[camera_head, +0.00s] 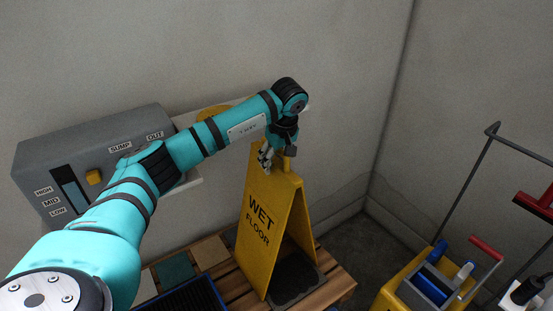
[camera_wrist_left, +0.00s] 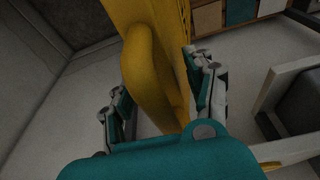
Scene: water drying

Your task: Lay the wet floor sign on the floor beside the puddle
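The yellow wet floor sign (camera_head: 263,229) stands upright as an A-frame on a wooden slatted surface, over a dark mat or tray. Its looped top handle (camera_wrist_left: 148,75) fills the middle of the left wrist view. My left gripper (camera_head: 268,157) is at the top of the sign, pointing down. In the left wrist view its fingers (camera_wrist_left: 162,95) are apart, one on each side of the handle, with a gap visible by the left finger. Contact with the right finger is unclear. My right gripper is not in view. No puddle is clearly visible.
A grey control box (camera_head: 95,160) labelled SUMP and OUT is at the left, partly behind my left arm. A yellow mop bucket (camera_head: 405,290) with a blue roller and red handle stands at the lower right. Grey walls meet behind the sign.

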